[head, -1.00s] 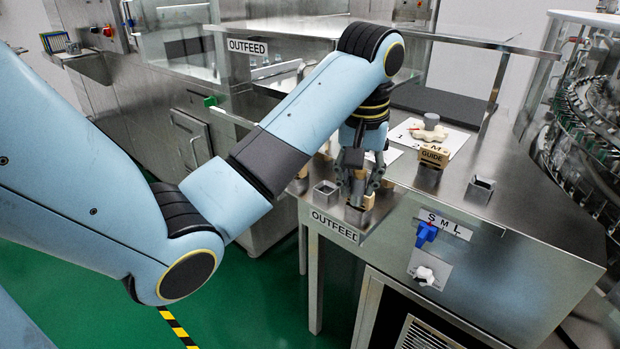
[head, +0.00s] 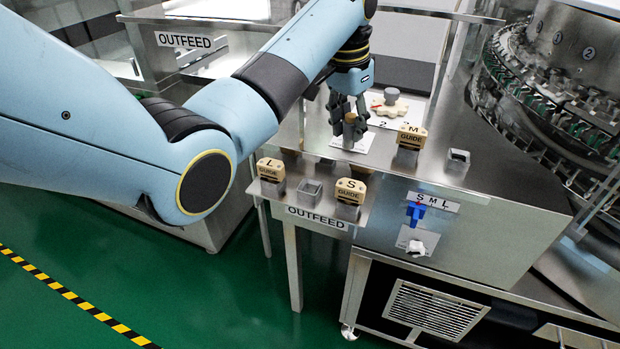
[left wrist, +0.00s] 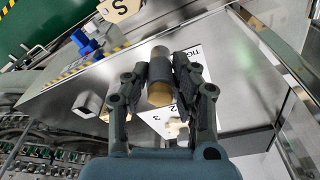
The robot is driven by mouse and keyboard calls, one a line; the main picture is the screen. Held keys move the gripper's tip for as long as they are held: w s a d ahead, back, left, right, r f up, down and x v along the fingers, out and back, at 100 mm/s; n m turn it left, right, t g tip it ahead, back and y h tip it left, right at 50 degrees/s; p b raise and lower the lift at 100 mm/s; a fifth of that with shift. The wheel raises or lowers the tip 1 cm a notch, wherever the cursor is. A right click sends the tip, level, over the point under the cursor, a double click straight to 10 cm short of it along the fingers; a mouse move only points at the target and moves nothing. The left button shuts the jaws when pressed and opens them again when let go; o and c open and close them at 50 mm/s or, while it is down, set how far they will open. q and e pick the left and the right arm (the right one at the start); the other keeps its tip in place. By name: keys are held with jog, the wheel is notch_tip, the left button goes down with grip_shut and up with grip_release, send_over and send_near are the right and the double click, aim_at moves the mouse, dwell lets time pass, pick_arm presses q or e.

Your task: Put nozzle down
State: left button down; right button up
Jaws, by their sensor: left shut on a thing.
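My left gripper (head: 349,125) is shut on a short cylinder, the nozzle (head: 349,143), grey at one end and tan at the other. In the left wrist view the nozzle (left wrist: 160,73) sits upright between the two dark fingers (left wrist: 160,85). In the head view it overlaps a white sheet (head: 365,146) on the steel table; I cannot tell whether it touches. A second white sheet (head: 420,107) marked 2 carries a cream part with a grey cylinder (head: 391,99). My right gripper is not in view.
Guide blocks L (head: 270,167), S (head: 349,190) and M (head: 410,136) stand on grey posts. Empty square holders stand on the outfeed shelf (head: 310,187) and on the table (head: 458,158). A blue selector knob (head: 415,210) is on the front panel. The rotary washer (head: 560,90) is at right.

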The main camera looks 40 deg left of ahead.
pick_arm(q)
jog(key=w+d+r+m, duration=0.1)
jog(key=w+d+m+p, duration=0.1)
jog(key=shift+w+r+m, duration=0.15)
jog(key=shift+r+m, duration=0.2)
jog(key=shift+m, duration=0.05)
jog(key=shift+a+f+m, duration=0.1)
jog(key=shift+f+m, duration=0.1)
jog(key=shift+m, duration=0.1)
jog(key=shift+h, duration=0.3)
jog(key=s+a+f+p, duration=0.1)
jog(key=s+a+f, duration=0.1)
jog(key=s, duration=0.1)
jog(key=s+a+f, duration=0.1)
jog(key=s+f, duration=0.1)
jog(key=s+a+f+p, duration=0.1)
jog(key=s+a+f, duration=0.1)
jog(key=s, duration=0.1)
jog(key=shift+s+a+f+p, duration=0.1)
jog(key=shift+s+a+p, duration=0.25)
jog(key=shift+s+a+f, duration=0.15)
jog(key=shift+s, duration=0.1)
jog(key=shift+s+f, duration=0.1)
jog(key=shift+f, duration=2)
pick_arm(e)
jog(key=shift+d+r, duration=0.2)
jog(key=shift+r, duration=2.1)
pick_arm(q)
jog(key=shift+f, duration=0.1)
